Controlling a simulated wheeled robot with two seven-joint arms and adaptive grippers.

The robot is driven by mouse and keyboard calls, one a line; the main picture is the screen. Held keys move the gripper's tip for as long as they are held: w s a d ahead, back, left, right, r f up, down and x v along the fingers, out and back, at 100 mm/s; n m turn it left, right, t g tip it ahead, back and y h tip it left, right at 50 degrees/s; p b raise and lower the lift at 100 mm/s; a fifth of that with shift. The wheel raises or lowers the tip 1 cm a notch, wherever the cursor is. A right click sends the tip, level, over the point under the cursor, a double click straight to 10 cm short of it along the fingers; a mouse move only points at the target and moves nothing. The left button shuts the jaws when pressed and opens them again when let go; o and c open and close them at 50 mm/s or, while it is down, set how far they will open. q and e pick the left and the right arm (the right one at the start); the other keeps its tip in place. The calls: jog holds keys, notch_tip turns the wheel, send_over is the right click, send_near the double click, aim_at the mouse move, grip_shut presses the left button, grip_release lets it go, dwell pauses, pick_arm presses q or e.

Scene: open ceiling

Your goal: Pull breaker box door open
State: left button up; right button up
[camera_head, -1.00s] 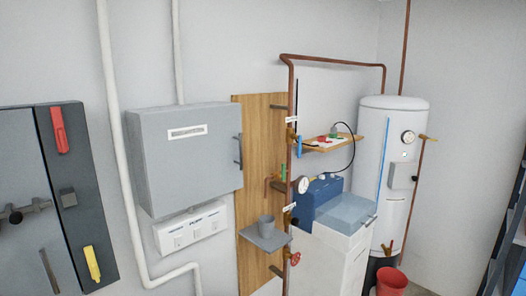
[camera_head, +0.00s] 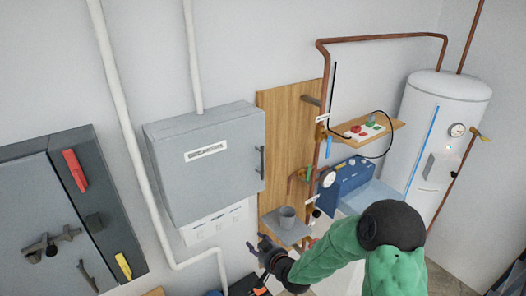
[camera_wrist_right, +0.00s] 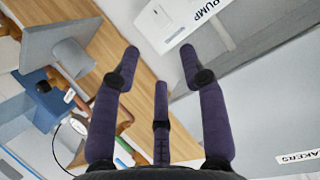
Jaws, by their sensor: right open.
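The grey breaker box (camera_head: 205,165) hangs on the wall with its door shut and a white label on the front. Its dark vertical handle (camera_head: 259,163) is on the door's right side. My right gripper (camera_head: 258,246) is open and empty, below the box's lower right corner and clear of the handle. In the right wrist view, the spread fingers of my right gripper (camera_wrist_right: 160,58) have nothing between them. The grey box front (camera_wrist_right: 275,115) with part of its label fills the right side there; I cannot make out the handle in that view. My left gripper is not in view.
A white switch panel (camera_head: 215,224) is under the box. A grey tool panel (camera_head: 95,215) is at left.

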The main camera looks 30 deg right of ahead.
jog(key=d+r+n+t+h+p, duration=0.1)
jog(key=d+r+t+p, duration=0.2)
jog(key=r, duration=1)
jog(key=d+r+t+h+p, duration=0.15)
jog(key=d+r+p, duration=0.35)
jog(key=r, duration=0.7)
jog(key=shift+w+d+p, duration=0.15)
jog(key=shift+w+p, duration=1.6)
jog(key=shift+w, duration=3.5)
jog(key=shift+c, duration=0.2)
grip_shut()
